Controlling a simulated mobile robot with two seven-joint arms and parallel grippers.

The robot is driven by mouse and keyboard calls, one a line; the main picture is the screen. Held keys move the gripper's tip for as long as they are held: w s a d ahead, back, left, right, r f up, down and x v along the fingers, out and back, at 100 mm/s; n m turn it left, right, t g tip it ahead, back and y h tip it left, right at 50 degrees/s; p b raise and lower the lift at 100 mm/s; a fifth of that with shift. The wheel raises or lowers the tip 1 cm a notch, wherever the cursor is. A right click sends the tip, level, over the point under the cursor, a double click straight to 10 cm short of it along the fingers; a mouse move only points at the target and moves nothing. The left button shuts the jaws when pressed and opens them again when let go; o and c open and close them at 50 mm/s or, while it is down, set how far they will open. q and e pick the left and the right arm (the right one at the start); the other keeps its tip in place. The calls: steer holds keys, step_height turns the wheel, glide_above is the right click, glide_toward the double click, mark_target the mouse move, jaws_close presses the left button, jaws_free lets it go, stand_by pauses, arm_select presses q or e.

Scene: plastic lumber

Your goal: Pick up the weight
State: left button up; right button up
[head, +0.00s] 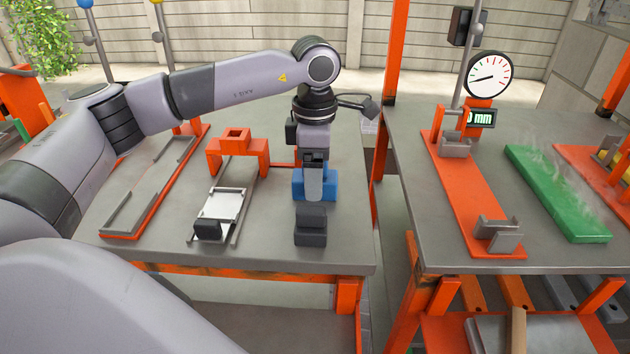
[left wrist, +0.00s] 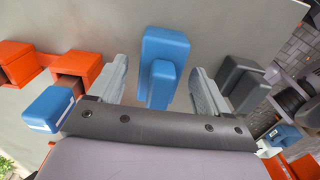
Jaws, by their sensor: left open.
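A blue weight (head: 331,186) with a raised grip stands on the left table, partly hidden behind my left gripper (head: 313,190). In the left wrist view the blue weight (left wrist: 162,50) lies between the two grey fingers of my open left gripper (left wrist: 161,82), with visible gaps on both sides. A dark grey weight (head: 311,232) of similar shape stands nearer the table's front edge. It also shows right of the fingers in the left wrist view (left wrist: 243,82). My right gripper is not in view.
Left of the weights are an orange bracket (head: 237,150) and a rail fixture with a white plate (head: 222,205). A long orange-edged tray (head: 150,190) lies farther left. Across a gap, the right table holds an orange gauge stand (head: 470,190) and a green plank (head: 555,190).

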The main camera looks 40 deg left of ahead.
arm_select(q)
jaws_close()
steer(key=shift+w+r, duration=0.1)
steer(key=shift+r, duration=0.1)
